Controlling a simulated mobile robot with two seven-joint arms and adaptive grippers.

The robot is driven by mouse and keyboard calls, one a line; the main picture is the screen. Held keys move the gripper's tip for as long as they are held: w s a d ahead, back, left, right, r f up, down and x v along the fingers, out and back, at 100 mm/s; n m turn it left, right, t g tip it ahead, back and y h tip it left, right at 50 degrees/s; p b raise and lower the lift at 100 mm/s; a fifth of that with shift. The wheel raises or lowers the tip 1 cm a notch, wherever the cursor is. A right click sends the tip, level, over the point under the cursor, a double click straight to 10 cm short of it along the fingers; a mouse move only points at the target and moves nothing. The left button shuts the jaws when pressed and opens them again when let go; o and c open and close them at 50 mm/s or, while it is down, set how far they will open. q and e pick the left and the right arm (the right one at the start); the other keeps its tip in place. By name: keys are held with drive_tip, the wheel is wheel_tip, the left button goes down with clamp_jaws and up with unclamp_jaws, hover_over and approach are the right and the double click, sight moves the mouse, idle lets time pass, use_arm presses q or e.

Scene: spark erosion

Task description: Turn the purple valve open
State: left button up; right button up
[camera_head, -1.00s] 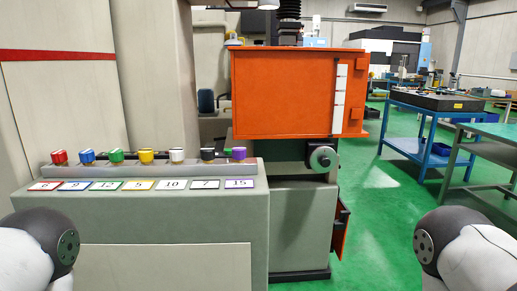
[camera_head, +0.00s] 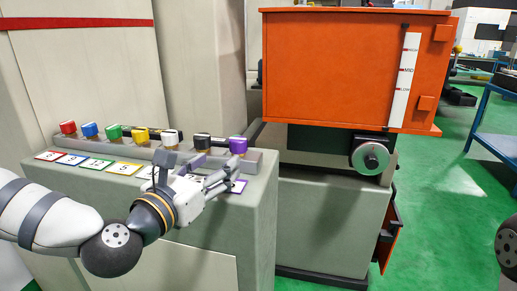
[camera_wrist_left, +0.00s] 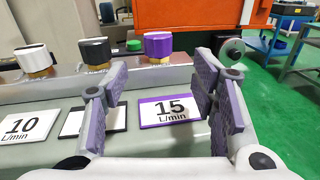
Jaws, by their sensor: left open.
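The purple valve (camera_head: 238,146) is the rightmost knob in a row of coloured valves on the grey ledge. In the left wrist view the purple valve (camera_wrist_left: 158,46) stands upright on a brass stem, ahead of the fingers. Its purple-framed card (camera_wrist_left: 168,111) reads 15 L/min. My left gripper (camera_head: 222,173) is open and empty, just in front of and below the purple valve, apart from it. In the left wrist view its fingers (camera_wrist_left: 160,88) are spread either side of the card. My right gripper is out of view.
A black valve (camera_head: 202,143) and a white valve (camera_head: 170,138) stand left of the purple one. An orange tank (camera_head: 340,70) with a level scale (camera_head: 404,80) stands behind to the right. A grey round handwheel (camera_head: 370,157) sits below it.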

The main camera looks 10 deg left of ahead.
sight(236, 141)
use_arm(q)
drive_tip(key=shift+w+a+r, duration=0.15)
drive_tip(key=shift+w+r, duration=0.05)
drive_tip(key=shift+r, duration=0.4)
drive_tip(key=w, duration=0.3)
drive_tip(key=w+d, duration=0.1)
drive_tip(key=w, duration=0.2)
drive_tip(key=w+d, duration=0.1)
drive_tip(key=w, duration=0.1)
drive_tip(key=shift+w, duration=0.4)
drive_tip(key=shift+w+f, duration=0.1)
drive_tip(key=shift+w, duration=0.5)
drive_tip(key=c, duration=1.2)
